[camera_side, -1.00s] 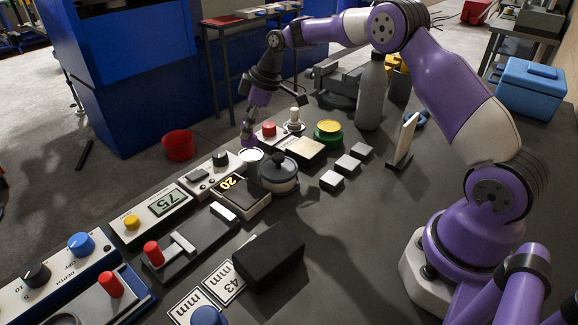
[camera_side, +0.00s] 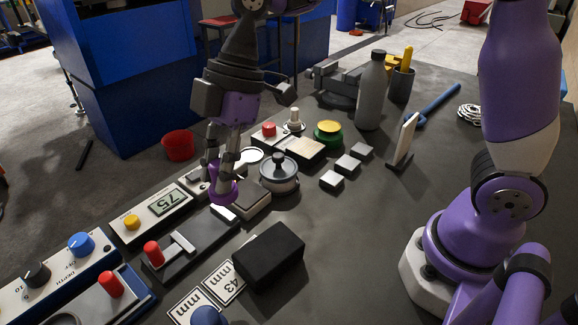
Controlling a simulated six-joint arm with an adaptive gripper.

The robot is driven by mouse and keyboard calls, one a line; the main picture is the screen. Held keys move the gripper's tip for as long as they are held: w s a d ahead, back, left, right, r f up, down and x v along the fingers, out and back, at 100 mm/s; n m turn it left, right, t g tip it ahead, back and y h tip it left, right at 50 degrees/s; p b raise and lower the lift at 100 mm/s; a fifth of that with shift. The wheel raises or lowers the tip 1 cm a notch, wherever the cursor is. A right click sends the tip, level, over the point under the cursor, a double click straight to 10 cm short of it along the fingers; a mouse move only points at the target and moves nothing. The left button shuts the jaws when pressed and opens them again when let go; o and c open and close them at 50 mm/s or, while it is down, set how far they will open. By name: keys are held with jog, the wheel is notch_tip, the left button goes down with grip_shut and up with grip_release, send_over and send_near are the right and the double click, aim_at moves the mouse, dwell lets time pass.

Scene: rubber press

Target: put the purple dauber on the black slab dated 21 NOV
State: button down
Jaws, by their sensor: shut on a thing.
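My gripper (camera_side: 222,170) is shut on the purple dauber (camera_side: 222,194), whose rounded purple end shows below the fingertips. The dauber hangs over the row of devices, left of the round pot with a dark lid; its height above them is hard to judge. A black block (camera_side: 268,252) lies on the bench in front and to the right of my gripper, apart from the dauber. No 21 NOV date is readable on it or anywhere in view, so I cannot tell if it is the named slab.
The lidded pot (camera_side: 279,174) stands close to the right of the dauber. A box with a 75 display (camera_side: 168,203) and a red-knobbed slide (camera_side: 170,245) are at left. Cards (camera_side: 223,283) lie beside the black block. Small grey blocks (camera_side: 347,165) and a bottle (camera_side: 371,95) stand further back.

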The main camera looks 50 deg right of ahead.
jog(key=s+a+r+n+g+h, duration=0.1)
jog(key=s+a+r+n+g, duration=0.15)
jog(key=s+n, duration=1.05)
jog(key=m, duration=0.3)
send_over(268, 248)
jog(key=shift+g, duration=0.45)
notch_tip(268, 248, down, 7)
jog(key=shift+f, duration=2.1)
jog(key=c, duration=0.7)
grip_release()
jog(key=shift+f, duration=0.1)
jog(key=shift+c, duration=0.2)
